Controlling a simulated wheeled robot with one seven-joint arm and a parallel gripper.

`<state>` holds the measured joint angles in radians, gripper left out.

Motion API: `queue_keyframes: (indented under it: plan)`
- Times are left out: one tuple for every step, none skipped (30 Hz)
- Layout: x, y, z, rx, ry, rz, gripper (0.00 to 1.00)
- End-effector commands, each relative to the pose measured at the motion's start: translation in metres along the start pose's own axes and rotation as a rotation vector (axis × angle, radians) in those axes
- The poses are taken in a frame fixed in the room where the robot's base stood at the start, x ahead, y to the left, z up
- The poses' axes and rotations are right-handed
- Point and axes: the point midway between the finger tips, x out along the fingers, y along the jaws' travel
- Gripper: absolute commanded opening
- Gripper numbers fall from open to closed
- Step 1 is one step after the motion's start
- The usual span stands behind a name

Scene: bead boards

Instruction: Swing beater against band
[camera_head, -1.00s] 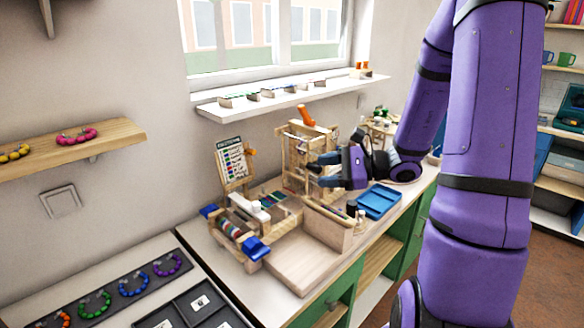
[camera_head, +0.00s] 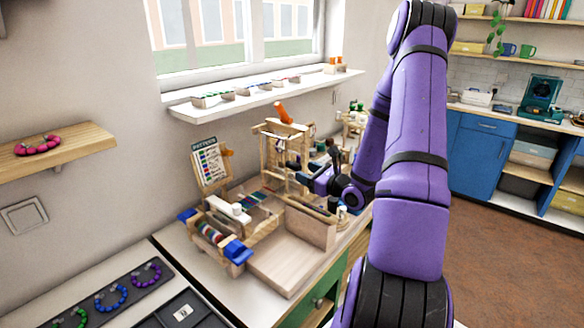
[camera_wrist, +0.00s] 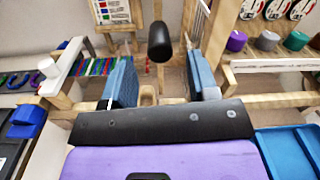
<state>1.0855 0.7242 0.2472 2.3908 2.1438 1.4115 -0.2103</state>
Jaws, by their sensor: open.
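The wooden loom (camera_head: 283,150) stands on the bench by the wall, with an upright frame and an orange handle (camera_head: 284,112) on top. The striped band (camera_head: 252,199) lies in front of the frame; its coloured stripes also show at left in the wrist view (camera_wrist: 95,67). My gripper (camera_head: 293,175) is at the right side of the upright frame. In the wrist view my gripper (camera_wrist: 160,82) has its two blue fingers wide apart. A black rounded knob (camera_wrist: 160,42) and wooden parts show between and beyond them, touching neither finger visibly. I cannot tell which bar is the beater.
A pattern card (camera_head: 209,163) stands left of the loom. An empty wooden tray (camera_head: 285,262) sits in front. A blue tray (camera_wrist: 288,150) lies close at the right of the wrist view. Coloured spools (camera_wrist: 266,41) are beyond it. A window shelf (camera_head: 262,92) runs above.

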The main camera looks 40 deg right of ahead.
Motion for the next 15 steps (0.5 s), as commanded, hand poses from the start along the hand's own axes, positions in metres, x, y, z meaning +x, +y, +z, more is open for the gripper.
queue_keyframes:
  plan:
    - [0.010, 0.001, 0.000, 0.000, -0.001, 0.002, 0.54]
    - [0.015, 0.001, 0.000, -0.001, -0.002, 0.002, 0.54]
    - [0.022, 0.000, 0.001, -0.001, -0.002, 0.002, 0.54]
    - [0.027, 0.000, 0.001, -0.001, -0.002, 0.002, 0.54]
    - [0.032, 0.001, 0.001, -0.001, -0.001, 0.002, 0.54]
    - [0.037, 0.001, 0.001, -0.001, -0.002, 0.002, 0.54]
    - [0.041, 0.000, 0.001, -0.001, -0.002, 0.001, 0.54]
    - [0.045, 0.000, 0.000, -0.001, -0.001, 0.001, 0.54]
    - [0.049, 0.000, 0.000, -0.001, -0.001, 0.001, 0.54]
    - [0.052, 0.001, 0.000, -0.001, 0.000, 0.002, 0.54]
    - [0.054, 0.001, 0.000, -0.001, -0.001, 0.002, 0.54]
    - [0.057, 0.000, 0.000, -0.001, -0.001, 0.001, 0.54]
    - [0.058, 0.000, 0.000, -0.001, -0.001, 0.001, 0.54]
    - [0.059, 0.000, 0.000, -0.001, -0.001, 0.001, 0.54]
    - [0.061, 0.000, 0.000, -0.001, -0.001, 0.000, 0.54]
